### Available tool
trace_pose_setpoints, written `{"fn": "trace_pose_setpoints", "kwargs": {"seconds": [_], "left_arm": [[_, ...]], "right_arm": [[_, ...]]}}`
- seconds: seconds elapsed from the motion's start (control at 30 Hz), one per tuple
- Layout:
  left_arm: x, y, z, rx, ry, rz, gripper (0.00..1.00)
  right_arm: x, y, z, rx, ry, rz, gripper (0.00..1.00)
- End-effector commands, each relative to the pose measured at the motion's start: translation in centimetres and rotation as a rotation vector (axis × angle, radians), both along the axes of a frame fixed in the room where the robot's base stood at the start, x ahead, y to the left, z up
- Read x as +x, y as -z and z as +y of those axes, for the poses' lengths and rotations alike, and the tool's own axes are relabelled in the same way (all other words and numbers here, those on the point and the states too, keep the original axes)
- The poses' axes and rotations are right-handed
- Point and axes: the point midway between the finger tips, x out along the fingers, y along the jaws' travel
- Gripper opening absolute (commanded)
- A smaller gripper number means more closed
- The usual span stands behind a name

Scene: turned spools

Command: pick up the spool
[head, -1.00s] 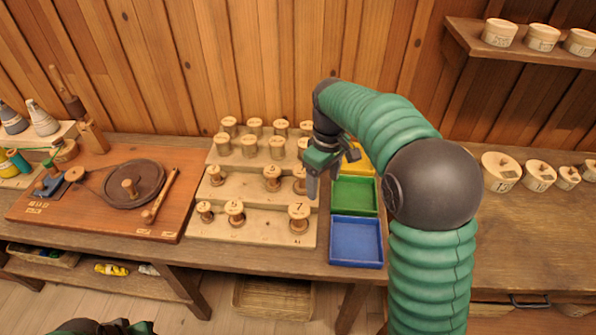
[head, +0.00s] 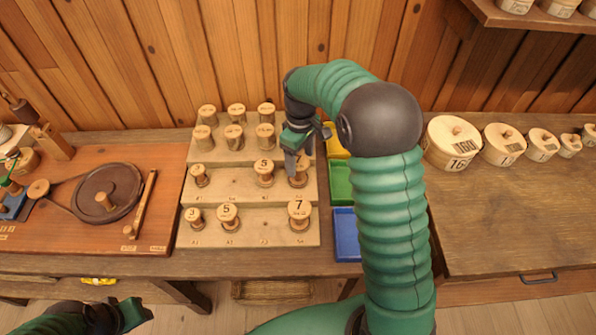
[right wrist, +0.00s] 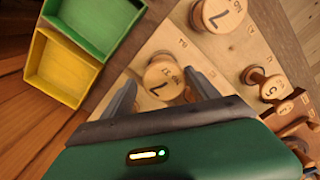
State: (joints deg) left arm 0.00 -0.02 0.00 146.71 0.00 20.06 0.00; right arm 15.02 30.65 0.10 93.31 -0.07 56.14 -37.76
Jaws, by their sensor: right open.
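Turned wooden spools stand on a stepped pale wood rack (head: 262,238). My right gripper (head: 306,156) is open above the right end of the rack's middle step. Below it stands a spool (head: 299,178), partly hidden by a finger in the head view. In the right wrist view this spool (right wrist: 162,78), its top marked 7, shows between the two spread fingers; I cannot tell if they touch it. Another spool marked 7 (head: 299,210) stands on the front step. A spool marked 5 (head: 264,167) stands left of the gripper. My left gripper (head: 130,314) is low at bottom left, away from the rack.
Green (head: 340,180), blue (head: 346,240) and yellow (right wrist: 62,70) trays lie right of the rack, partly behind my right arm. A board with a dark wheel (head: 107,193) lies left. Round lidded boxes (head: 452,142) stand at right. The bench front is clear.

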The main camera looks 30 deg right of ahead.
Motion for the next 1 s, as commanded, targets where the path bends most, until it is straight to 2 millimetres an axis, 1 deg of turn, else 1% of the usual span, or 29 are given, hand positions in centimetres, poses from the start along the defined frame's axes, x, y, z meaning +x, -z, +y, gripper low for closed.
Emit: {"fn": "trace_pose_setpoints", "kwargs": {"seconds": [0.03, 0.17, 0.3, 0.4, 0.5, 0.67, 1.0], "left_arm": [[0.0, 0.1, 0.0, 0.0, 0.0, 0.0, 0.36], [0.0, 0.2, 0.0, 0.0, 0.0, 0.0, 0.36], [0.0, 0.4, 0.0, 0.0, 0.0, -0.001, 0.36], [0.0, 0.5, 0.0, 0.0, 0.0, 0.0, 0.36], [0.0, 0.5, 0.0, 0.0, 0.0, 0.0, 0.36], [0.0, 0.4, 0.0, 0.0, 0.0, 0.0, 0.36], [0.0, 0.4, 0.0, 0.0, 0.0, 0.0, 0.36]], "right_arm": [[0.0, 0.7, 0.0, 0.0, 0.0, 0.0, 0.69], [-0.1, 1.9, 0.1, 0.0, -0.001, -0.001, 0.69], [0.1, 4.5, 0.6, 0.0, -0.001, 0.001, 0.69], [0.1, 6.0, 0.5, 0.0, 0.0, -0.001, 0.69], [0.1, 6.4, 0.5, -0.001, 0.0, -0.001, 0.69], [0.1, 6.4, 0.5, 0.0, 0.0, -0.002, 0.69], [0.1, 6.3, 0.5, -0.001, 0.0, -0.003, 0.24]]}}
